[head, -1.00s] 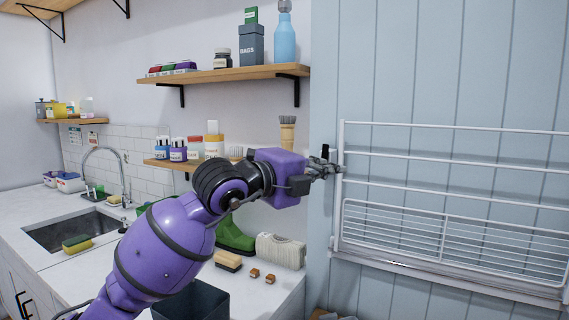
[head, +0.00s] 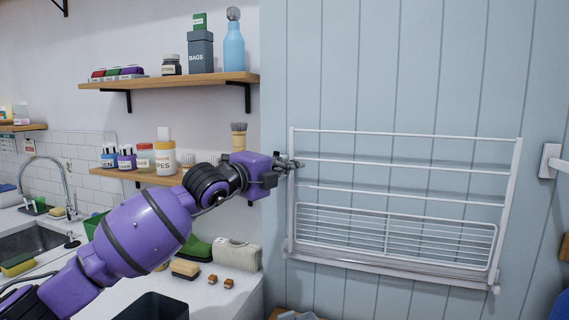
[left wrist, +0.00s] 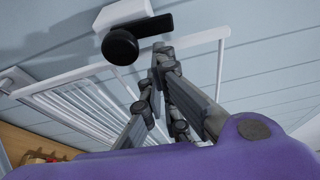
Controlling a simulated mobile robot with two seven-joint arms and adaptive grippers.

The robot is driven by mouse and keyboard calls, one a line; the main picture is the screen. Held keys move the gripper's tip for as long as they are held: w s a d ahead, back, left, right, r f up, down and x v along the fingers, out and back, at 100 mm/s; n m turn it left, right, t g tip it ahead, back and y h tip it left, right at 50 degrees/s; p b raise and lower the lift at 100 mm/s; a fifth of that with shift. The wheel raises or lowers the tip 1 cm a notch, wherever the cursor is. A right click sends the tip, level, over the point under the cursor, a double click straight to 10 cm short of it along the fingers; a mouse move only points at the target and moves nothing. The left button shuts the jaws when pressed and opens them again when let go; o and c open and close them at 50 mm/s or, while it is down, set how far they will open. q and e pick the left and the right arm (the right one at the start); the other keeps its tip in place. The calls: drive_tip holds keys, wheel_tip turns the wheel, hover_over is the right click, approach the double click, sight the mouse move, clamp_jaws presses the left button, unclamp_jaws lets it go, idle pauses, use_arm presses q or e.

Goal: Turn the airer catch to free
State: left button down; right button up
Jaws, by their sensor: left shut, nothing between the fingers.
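The white wire airer (head: 405,165) is mounted on the pale blue panelled wall in the head view; its rails also show in the left wrist view (left wrist: 75,100). The catch (left wrist: 120,47) shows in the left wrist view as a round black knob with a black bar on a white mount. In the head view I cannot make the catch out clearly behind my gripper. My left gripper (head: 298,163) is shut and empty at the airer's upper left edge. In the wrist view its fingertips (left wrist: 162,58) are close beside the knob, apparently apart from it. My right gripper is out of view.
Wooden shelves (head: 170,80) with bottles and boxes stand left of the airer. A counter (head: 240,290) with a sink (head: 30,240) runs below them. A white wall fitting (head: 549,161) is right of the airer. The wall above the airer is clear.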

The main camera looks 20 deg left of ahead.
use_arm(q)
drive_tip(key=shift+w+f, duration=0.1)
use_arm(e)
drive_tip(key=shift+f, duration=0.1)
use_arm(q)
drive_tip(key=shift+a, duration=0.1)
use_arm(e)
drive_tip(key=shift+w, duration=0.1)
use_arm(q)
drive_tip(key=shift+a+r+n, duration=0.2)
drive_tip(key=shift+a+n, duration=0.25)
drive_tip(key=shift+n, duration=0.15)
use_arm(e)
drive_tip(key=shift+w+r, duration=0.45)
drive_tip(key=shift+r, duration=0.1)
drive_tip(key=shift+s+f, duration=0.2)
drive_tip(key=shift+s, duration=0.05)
